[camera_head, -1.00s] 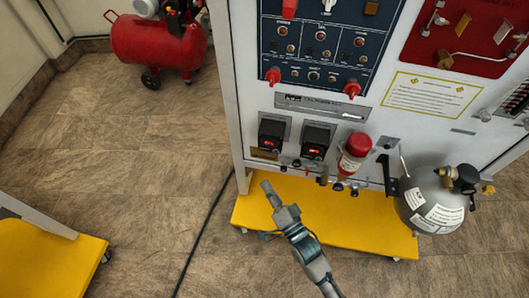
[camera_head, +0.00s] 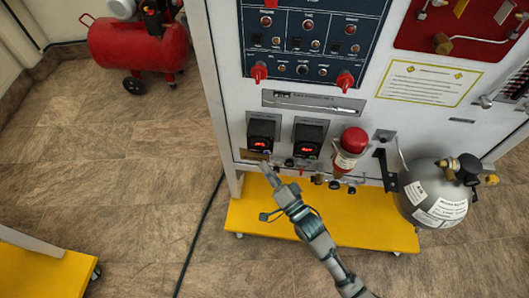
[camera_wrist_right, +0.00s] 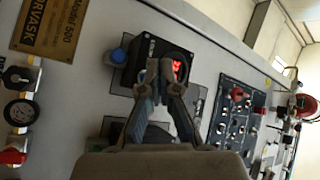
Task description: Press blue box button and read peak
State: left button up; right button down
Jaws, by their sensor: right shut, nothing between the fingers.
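Two black boxes with red lit displays, a left one (camera_head: 262,132) and a right one (camera_head: 308,138), are set low on the white panel. My left gripper is not in view.
A red-capped cylinder (camera_head: 349,150) and a grey tank (camera_head: 434,194) stand right of the boxes. A yellow base (camera_head: 350,225) juts out below the panel. A red compressor (camera_head: 135,45) stands at the back left. The floor on the left is mostly clear.

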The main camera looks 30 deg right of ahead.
jog(key=shift+w+d+r, duration=0.15)
jog(key=shift+w+r, duration=0.05)
jog(key=shift+w, duration=0.25)
jog(key=shift+d+f, duration=0.1)
jog(key=shift+d, duration=0.15)
jog(key=shift+a, duration=0.15)
dwell(0.5)
dwell(0.3)
jog(key=shift+w+d+r, duration=0.25)
jog(key=shift+w, duration=0.05)
jog(key=shift+f, duration=0.1)
